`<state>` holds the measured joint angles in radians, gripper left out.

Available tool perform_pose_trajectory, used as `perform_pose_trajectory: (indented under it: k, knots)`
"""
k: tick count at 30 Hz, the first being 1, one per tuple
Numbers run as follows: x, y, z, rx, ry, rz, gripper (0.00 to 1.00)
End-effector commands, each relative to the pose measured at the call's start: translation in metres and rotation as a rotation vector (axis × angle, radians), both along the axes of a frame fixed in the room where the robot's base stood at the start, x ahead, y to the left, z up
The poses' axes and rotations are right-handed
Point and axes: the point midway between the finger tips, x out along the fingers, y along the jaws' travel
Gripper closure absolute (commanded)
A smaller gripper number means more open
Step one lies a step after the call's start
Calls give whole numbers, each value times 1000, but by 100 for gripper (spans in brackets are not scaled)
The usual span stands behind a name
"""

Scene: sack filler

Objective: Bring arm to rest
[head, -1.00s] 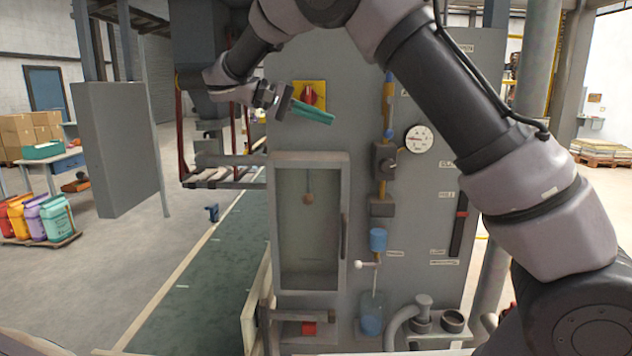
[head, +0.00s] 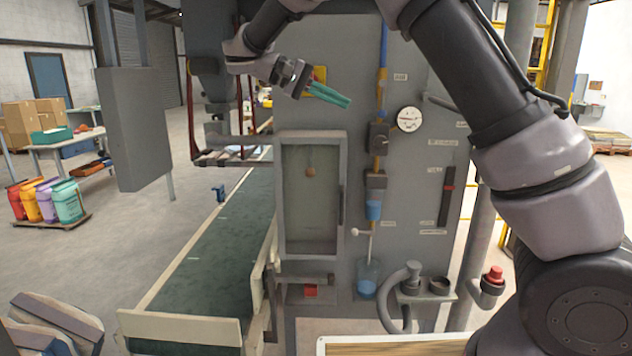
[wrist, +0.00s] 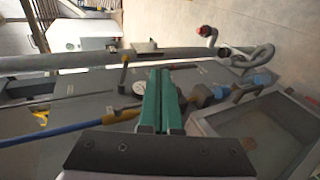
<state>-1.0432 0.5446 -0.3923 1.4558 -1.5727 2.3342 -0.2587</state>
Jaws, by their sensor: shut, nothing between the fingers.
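My gripper (head: 330,95) is at the upper middle of the head view, at the end of my raised, bent arm. Its green fingers lie together with nothing between them, pointing right and slightly down. It is in front of the upper part of the grey machine panel (head: 340,65) and partly covers a yellow plate with a red part. In the wrist view, the green fingers (wrist: 160,100) run side by side over the grey panel. I cannot tell the gap between the fingers and the panel.
The panel carries a framed window (head: 312,200), a round gauge (head: 410,119) and pipes. A green conveyor belt (head: 215,260) runs along its left. A grey box (head: 133,130) hangs at left. Coloured sacks (head: 45,202) stand on a pallet. Open floor lies between.

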Motion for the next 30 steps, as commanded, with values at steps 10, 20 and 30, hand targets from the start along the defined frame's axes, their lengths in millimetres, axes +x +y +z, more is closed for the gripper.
perform_pose_trajectory:
  k: [10, 20, 30]
  knots:
    - [-8, -73, 6, 196, 96, -29, 100]
    - [-65, -172, 3, 641, 113, -39, 100]
    - [-157, -204, -3, 1140, -198, -32, 100]
